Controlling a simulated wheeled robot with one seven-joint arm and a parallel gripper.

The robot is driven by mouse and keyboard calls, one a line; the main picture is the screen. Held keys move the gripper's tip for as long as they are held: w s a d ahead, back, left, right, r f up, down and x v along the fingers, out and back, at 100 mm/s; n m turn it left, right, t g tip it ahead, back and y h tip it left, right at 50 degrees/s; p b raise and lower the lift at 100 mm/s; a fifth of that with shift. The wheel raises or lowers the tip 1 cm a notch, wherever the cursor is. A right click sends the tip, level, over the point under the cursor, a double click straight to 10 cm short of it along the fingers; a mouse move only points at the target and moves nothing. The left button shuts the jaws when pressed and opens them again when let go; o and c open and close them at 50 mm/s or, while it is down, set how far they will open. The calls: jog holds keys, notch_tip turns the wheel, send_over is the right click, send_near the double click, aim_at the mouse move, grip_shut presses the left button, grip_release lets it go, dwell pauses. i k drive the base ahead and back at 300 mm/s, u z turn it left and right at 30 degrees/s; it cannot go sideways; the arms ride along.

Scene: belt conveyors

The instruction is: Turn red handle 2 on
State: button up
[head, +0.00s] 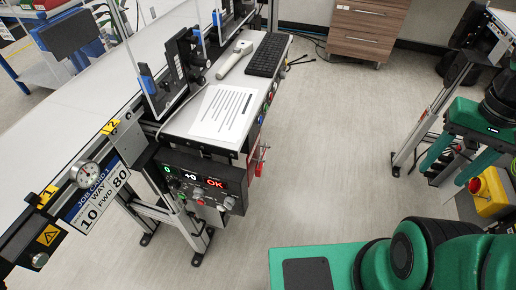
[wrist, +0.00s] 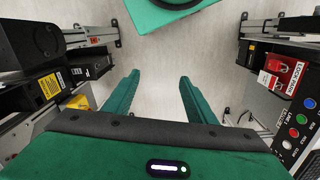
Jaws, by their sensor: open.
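A red handle-like part (head: 258,162) hangs on the side of the near conveyor in the head view, right of the OK display. No number is readable on it. Red parts with a white-lettered label (wrist: 283,77) show at the right of the wrist view; I cannot tell which is the handle numbered 2. My gripper (wrist: 160,78) has two green fingers spread apart with only floor between them. In the head view my gripper (head: 441,175) is at the right, well apart from the red part on the near conveyor.
The near conveyor (head: 60,140) carries yellow tags 1 and 2. A control box (head: 200,184) and coloured buttons (wrist: 294,132) are on equipment sides. A yellow box with a red button (head: 489,193) stands at right. Open floor (head: 325,150) lies between.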

aim_at(475, 185)
jog(key=z, duration=1.7)
jog(key=k, duration=1.15)
jog(key=u, duration=0.55)
jog(key=i, duration=1.55)
jog(key=z, duration=0.2)
